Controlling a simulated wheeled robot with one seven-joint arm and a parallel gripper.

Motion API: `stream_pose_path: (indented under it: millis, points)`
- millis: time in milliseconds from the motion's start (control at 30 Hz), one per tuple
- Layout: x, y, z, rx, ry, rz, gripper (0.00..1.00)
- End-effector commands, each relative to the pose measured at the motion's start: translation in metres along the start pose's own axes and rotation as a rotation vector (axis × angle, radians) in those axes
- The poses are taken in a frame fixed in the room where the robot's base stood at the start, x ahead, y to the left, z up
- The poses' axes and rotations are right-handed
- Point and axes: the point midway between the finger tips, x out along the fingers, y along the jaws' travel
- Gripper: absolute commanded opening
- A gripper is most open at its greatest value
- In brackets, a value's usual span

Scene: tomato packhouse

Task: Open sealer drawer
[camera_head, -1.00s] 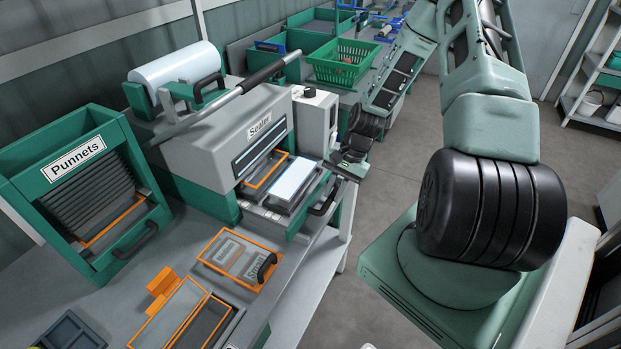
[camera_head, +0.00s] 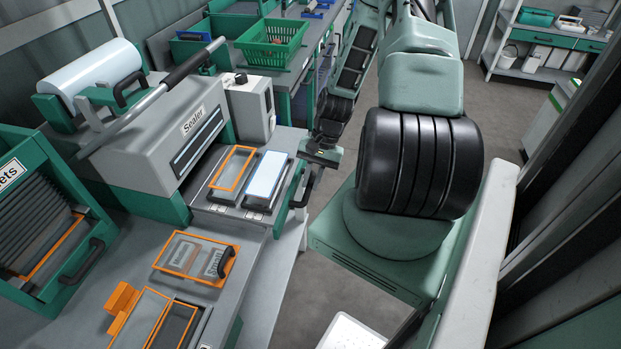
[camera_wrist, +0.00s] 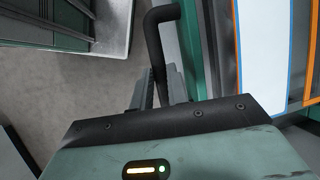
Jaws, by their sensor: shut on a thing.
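The sealer (camera_head: 160,140) is a grey and green machine on the bench with a white film roll on top. Its drawer (camera_head: 243,215) stands out from the front slot and holds an orange-framed tray (camera_head: 232,170) and a white-topped tray (camera_head: 266,176) side by side. A black bar handle (camera_head: 303,190) is on the drawer's right end. My gripper (camera_head: 312,165) is at this handle. In the wrist view my gripper (camera_wrist: 158,88) is shut on the handle (camera_wrist: 153,40), with the fingers on either side of the bar. The white-topped tray (camera_wrist: 263,60) shows close at right there.
An orange-framed plate (camera_head: 195,260) with a black handle lies on the bench in front of the sealer. The punnets rack (camera_head: 20,250) stands at left. A green basket (camera_head: 272,42) is behind. Open floor lies right of the bench.

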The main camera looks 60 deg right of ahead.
Motion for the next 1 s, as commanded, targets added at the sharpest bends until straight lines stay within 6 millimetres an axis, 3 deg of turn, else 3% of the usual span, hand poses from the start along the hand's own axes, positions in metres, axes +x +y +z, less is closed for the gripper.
stream_pose_path:
  millis: [33,100,367,533,667,1000]
  points:
    - [-0.002,-0.001,-0.001,-0.001,0.004,-0.001,0.24]
    - [-0.002,-0.001,-0.001,0.0,0.004,-0.001,0.38]
    - [-0.001,-0.001,-0.001,0.0,0.002,-0.001,0.38]
    - [-0.011,0.0,-0.002,0.001,0.005,-0.002,0.38]
    - [-0.032,0.0,-0.002,0.001,0.008,-0.001,0.38]
    - [-0.109,0.0,-0.003,0.001,0.011,-0.001,0.38]
